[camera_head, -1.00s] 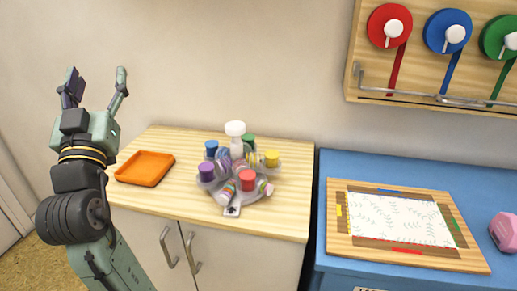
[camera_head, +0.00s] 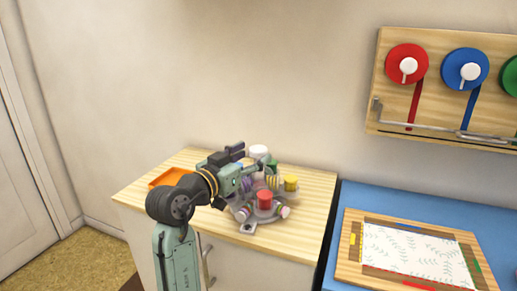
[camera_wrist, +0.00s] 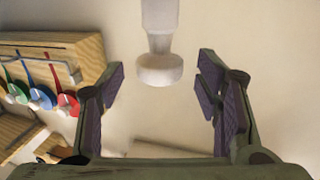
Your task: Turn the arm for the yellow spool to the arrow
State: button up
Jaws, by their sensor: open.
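A grey carousel (camera_head: 266,219) on the wooden cabinet carries several coloured spools on its arms. The yellow spool (camera_head: 291,183) is on its right side. A small plate (camera_head: 248,228), where the arrow mark is, lies at the front edge. The red spool (camera_head: 264,199) is nearer to that plate. A white knob (camera_head: 258,151) tops the centre post. My gripper (camera_head: 251,157) is open beside the knob, hiding the carousel's left and rear parts. In the wrist view, which looks upside down, the knob (camera_wrist: 158,70) shows between the spread fingers (camera_wrist: 160,85), apart from both.
An orange tray (camera_head: 168,177) is at the left of the cabinet, partly behind my arm. A blue table (camera_head: 350,195) with a framed board (camera_head: 350,275) stands to the right. A ribbon rack (camera_head: 395,110) hangs on the wall, upper right.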

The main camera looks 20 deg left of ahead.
jog(key=shift+x, duration=1.7)
jog(key=shift+s, duration=0.1)
grip_shut()
